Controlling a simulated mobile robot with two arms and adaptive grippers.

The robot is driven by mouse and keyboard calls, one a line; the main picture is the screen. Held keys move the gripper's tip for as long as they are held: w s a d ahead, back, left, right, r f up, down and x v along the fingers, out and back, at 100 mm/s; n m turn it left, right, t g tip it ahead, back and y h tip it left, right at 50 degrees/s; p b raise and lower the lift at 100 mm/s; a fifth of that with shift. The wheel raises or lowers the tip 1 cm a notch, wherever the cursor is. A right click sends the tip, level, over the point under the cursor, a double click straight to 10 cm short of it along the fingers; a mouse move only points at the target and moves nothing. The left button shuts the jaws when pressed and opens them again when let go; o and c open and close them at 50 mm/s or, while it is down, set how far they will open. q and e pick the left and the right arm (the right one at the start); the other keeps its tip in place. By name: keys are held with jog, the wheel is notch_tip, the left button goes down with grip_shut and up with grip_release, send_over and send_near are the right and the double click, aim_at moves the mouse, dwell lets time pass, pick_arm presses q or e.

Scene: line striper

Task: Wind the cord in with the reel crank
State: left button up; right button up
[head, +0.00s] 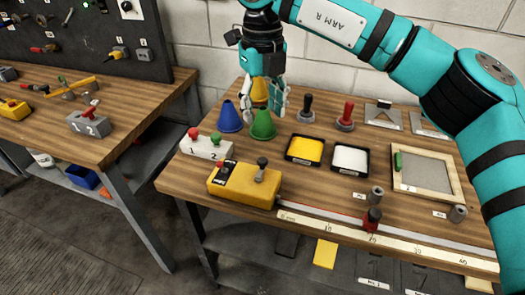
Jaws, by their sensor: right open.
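A yellow box (236,186) with a dark crank knob (262,163) on top sits at the front left of the wooden bench. A thin red cord (318,213) runs from the box side along a ruled strip to a dark and red slider (372,221). My right gripper (263,106) is open and points down behind the box, above the cones. It is apart from the crank, and I see nothing in its grasp. A yellow cone (259,90) shows between its fingers. My left gripper is not in view.
Blue (229,117) and green (263,125) cones stand behind the box. A numbered grey block (207,147) with red and green knobs is beside it. Yellow (304,149) and white (350,159) trays and a framed screen (425,172) lie right. Another bench (130,110) stands left.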

send_near(263, 160)
notch_tip(263, 160, down, 6)
jog(key=shift+r+p, duration=0.1)
jog(key=shift+p, duration=0.8)
notch_tip(263, 160, down, 2)
jog(key=shift+f, duration=0.35)
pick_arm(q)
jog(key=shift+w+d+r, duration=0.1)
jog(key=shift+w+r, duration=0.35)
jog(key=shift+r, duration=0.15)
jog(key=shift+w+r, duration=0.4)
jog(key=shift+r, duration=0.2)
pick_arm(e)
grip_shut()
